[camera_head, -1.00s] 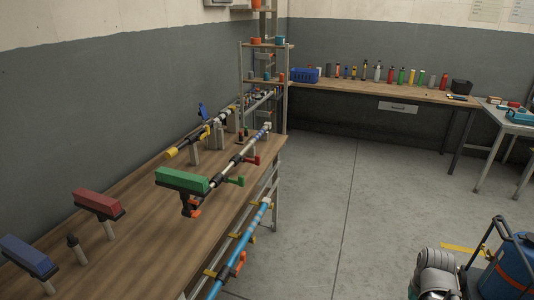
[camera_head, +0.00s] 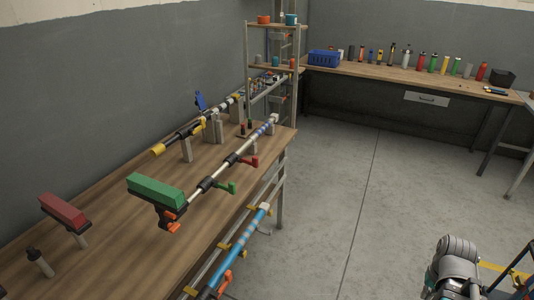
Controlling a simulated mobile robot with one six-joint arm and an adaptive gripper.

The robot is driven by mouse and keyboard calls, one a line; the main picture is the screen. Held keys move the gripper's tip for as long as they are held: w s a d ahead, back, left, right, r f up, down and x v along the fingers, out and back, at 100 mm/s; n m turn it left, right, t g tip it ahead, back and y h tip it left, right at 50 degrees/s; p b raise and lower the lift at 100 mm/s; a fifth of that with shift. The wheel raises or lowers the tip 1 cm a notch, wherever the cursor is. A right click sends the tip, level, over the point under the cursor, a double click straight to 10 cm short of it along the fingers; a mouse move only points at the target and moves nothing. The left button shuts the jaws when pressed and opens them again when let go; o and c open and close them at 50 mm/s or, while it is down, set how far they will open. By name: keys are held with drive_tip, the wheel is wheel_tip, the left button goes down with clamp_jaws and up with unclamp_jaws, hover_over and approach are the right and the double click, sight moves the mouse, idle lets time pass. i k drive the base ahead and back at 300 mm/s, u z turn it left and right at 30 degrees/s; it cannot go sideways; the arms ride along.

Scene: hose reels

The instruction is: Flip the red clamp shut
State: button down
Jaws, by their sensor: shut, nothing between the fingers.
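The red clamp (camera_head: 248,161) is a small red lever on a thin pole (camera_head: 238,154) above the right part of the wooden bench. Its lever sticks out to the right of the pole, so it looks swung open. A green lever (camera_head: 227,188) sticks out the same way nearer to me, and an orange one (camera_head: 173,227) sits at the near end under a green block. My grey arm shows at the lower right, over the floor and well apart from the clamp. My gripper is not visible.
The wooden bench (camera_head: 115,222) also carries a red block (camera_head: 62,210) on a post and a second pole with a blue lever (camera_head: 200,99). A blue pole (camera_head: 240,243) runs along the bench's right side. The floor (camera_head: 350,210) right of the bench is clear.

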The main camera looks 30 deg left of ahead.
sight(255, 162)
drive_tip(key=u, duration=0.05)
drive_tip(key=i, duration=1.2)
drive_tip(key=u, duration=2.4)
